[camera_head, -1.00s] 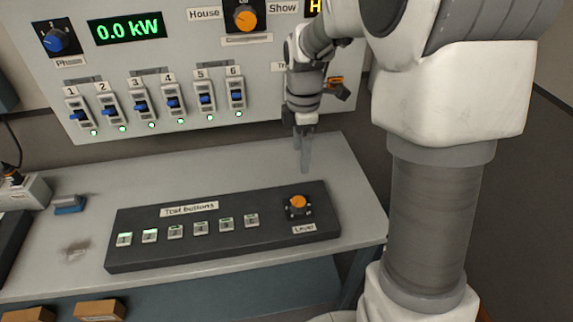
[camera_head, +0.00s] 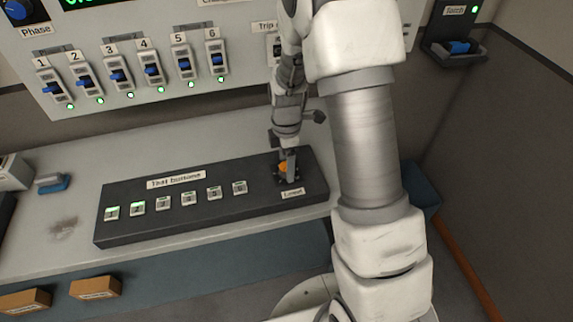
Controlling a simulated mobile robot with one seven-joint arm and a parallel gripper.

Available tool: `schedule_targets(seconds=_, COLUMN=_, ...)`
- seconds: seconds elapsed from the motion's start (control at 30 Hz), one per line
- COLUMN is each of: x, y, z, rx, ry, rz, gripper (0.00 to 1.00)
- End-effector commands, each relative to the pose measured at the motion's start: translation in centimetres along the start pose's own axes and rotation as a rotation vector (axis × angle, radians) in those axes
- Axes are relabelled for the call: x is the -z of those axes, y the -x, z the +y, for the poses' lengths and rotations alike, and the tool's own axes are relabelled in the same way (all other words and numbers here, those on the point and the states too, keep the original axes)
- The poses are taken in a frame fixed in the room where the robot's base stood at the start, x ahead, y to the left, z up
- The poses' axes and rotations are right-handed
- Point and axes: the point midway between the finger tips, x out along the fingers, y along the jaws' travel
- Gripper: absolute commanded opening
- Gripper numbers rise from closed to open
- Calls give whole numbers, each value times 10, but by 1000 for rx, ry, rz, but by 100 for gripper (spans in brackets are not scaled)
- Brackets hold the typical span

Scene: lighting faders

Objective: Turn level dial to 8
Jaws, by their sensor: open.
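The orange level dial (camera_head: 283,167) is on the right end of the dark test-button box (camera_head: 120,225), above the label "Level" (camera_head: 292,193). My gripper (camera_head: 285,168) points down at the dial, and its fingers are open at the dial, one on the near right side. The fingers and wrist cover most of the dial, so its pointer and scale cannot be read. I cannot tell whether the fingers touch it.
Numbered blue faders (camera_head: 118,81) are on the wall panel behind. A blue-grey block (camera_head: 53,183) lies on the bench (camera_head: 60,260) at left. A torch holder (camera_head: 459,48) is on the right wall.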

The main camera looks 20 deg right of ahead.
Motion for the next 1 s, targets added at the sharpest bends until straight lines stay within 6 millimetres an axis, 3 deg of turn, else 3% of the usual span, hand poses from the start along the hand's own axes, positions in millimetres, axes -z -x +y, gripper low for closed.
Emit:
schedule_targets(seconds=0.4, x=0, y=-8, z=0, rx=-1, ry=0, rz=0, gripper=81)
schedule_targets(seconds=0.83, x=0, y=-8, z=0, rx=-1, ry=0, rz=0, gripper=3)
schedule_targets(seconds=1.0, x=0, y=-8, z=0, rx=-1, ry=-4, rz=0, gripper=0)
